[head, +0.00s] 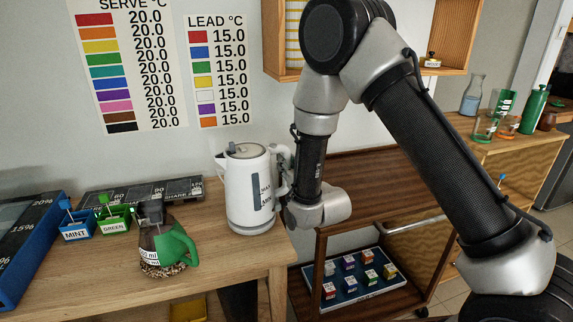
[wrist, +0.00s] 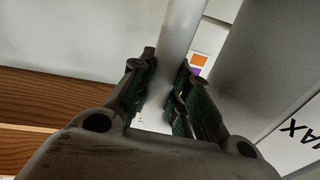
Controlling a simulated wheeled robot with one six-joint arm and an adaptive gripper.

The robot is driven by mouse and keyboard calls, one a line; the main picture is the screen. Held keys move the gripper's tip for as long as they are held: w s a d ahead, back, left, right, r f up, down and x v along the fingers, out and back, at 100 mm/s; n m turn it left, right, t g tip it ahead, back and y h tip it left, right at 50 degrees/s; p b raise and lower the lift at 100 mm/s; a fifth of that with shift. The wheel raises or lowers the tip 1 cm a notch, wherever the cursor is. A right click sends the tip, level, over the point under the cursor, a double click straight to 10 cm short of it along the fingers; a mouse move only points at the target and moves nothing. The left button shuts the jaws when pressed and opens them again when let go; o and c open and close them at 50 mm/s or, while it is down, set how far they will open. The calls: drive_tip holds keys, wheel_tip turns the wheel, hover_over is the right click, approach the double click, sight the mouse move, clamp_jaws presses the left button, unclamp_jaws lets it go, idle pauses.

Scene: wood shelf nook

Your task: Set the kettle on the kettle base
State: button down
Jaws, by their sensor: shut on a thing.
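The white kettle (head: 247,195), with a dark level window on its side, is upright over the right end of the wooden table. My gripper (head: 283,172) is at the kettle's right side, shut on its handle. In the wrist view my gripper (wrist: 162,95) has its two dark fingers on either side of the pale handle (wrist: 182,35), and the kettle's body (wrist: 262,65) fills the right. I cannot make out a separate kettle base; it may be hidden under the kettle. I cannot tell whether the kettle's bottom touches anything.
A glass pot with a green handle (head: 176,247) stands left of the kettle on the table (head: 225,270). MINT (head: 76,232) and GREEN (head: 114,226) boxes and a dark panel (head: 185,188) are behind it. A lower cart with a tray (head: 335,300) of small boxes stands right.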

drive_tip(key=shift+f, duration=0.55)
idle(0.6)
drive_tip(key=c, duration=1.6)
unclamp_jaws()
drive_tip(key=shift+c, duration=0.2)
drive_tip(key=shift+f, duration=0.1)
